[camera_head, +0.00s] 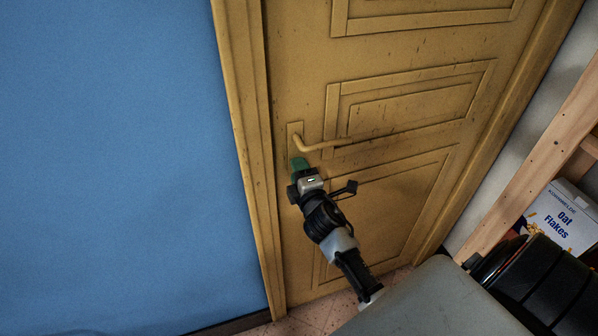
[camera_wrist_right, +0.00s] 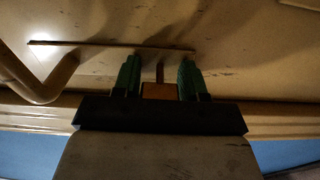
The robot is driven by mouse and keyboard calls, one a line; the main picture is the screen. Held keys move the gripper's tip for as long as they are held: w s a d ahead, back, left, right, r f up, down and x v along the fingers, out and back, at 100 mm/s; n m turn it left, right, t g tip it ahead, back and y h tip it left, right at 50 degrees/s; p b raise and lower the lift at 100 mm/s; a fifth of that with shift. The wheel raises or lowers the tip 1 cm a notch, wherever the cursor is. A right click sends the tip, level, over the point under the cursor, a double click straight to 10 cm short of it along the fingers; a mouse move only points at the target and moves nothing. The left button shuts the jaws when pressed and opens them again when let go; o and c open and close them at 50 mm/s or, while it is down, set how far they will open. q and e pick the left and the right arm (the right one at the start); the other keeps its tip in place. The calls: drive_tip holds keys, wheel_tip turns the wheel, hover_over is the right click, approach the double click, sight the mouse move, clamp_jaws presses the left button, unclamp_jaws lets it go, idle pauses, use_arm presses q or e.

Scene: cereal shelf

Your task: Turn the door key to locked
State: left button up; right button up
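The yellow-brown door (camera_head: 410,110) is closed in its frame. Its lever handle (camera_head: 325,143) points right from a narrow plate (camera_head: 294,130). My right gripper (camera_head: 299,165), with green fingers, is at the door just below the handle. In the right wrist view the key (camera_wrist_right: 160,91) has a brown head and a thin stem reaching to the plate (camera_wrist_right: 110,46). The green fingers (camera_wrist_right: 159,78) stand on either side of the key head, very close to it; whether they press on it is unclear. The head view hides the key. My left gripper is out of view.
The handle (camera_wrist_right: 50,82) curves close to the left of the fingers in the wrist view. A blue wall (camera_head: 110,150) lies left of the door frame. A wooden shelf (camera_head: 535,155) with an oat flakes box (camera_head: 562,218) stands at the right.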

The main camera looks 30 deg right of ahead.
drive_tip(key=o, duration=0.3)
drive_tip(key=shift+s, duration=0.1)
drive_tip(key=shift+b+v, duration=1.2)
drive_tip(key=shift+v, duration=4.15)
